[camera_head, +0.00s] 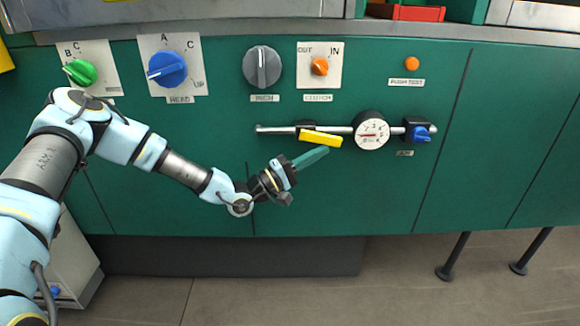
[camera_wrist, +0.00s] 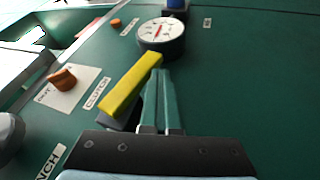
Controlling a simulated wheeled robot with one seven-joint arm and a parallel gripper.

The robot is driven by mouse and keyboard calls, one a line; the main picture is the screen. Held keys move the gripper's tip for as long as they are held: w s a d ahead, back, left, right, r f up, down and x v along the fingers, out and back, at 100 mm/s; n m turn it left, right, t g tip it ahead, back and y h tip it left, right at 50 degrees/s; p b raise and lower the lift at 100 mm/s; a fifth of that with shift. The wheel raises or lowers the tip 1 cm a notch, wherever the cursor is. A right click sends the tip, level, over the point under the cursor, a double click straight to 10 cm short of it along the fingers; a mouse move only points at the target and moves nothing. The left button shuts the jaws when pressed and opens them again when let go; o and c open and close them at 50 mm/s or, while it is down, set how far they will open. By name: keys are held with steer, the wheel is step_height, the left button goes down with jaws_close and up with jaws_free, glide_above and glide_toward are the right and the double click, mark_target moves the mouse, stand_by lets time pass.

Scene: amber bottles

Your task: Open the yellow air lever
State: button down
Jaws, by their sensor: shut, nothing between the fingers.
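The yellow air lever (camera_head: 321,139) sits on a horizontal metal pipe on the green panel, left of the round white gauge (camera_head: 372,130). It lies nearly along the pipe, its right end slightly lower. My gripper (camera_head: 322,152) is shut and empty, its teal fingertips just below the lever. In the wrist view the lever (camera_wrist: 132,84) lies just left of my shut fingers (camera_wrist: 160,75), its far end close to the fingertips. I cannot tell whether they touch. The gauge (camera_wrist: 162,34) shows beyond the fingertips.
A blue valve knob (camera_head: 421,134) is at the pipe's right end. Above the pipe are an orange CLUTCH knob (camera_head: 320,66), a grey knob (camera_head: 262,67) and an orange push button (camera_head: 411,63). Blue (camera_head: 167,69) and green (camera_head: 81,72) knobs are farther left.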

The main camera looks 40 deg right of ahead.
steer(key=shift+s+d+r+n+h+b, duration=0.3)
steer(key=shift+d+r+h+b, duration=0.1)
steer(key=shift+b, duration=0.45)
steer(key=shift+r, duration=0.1)
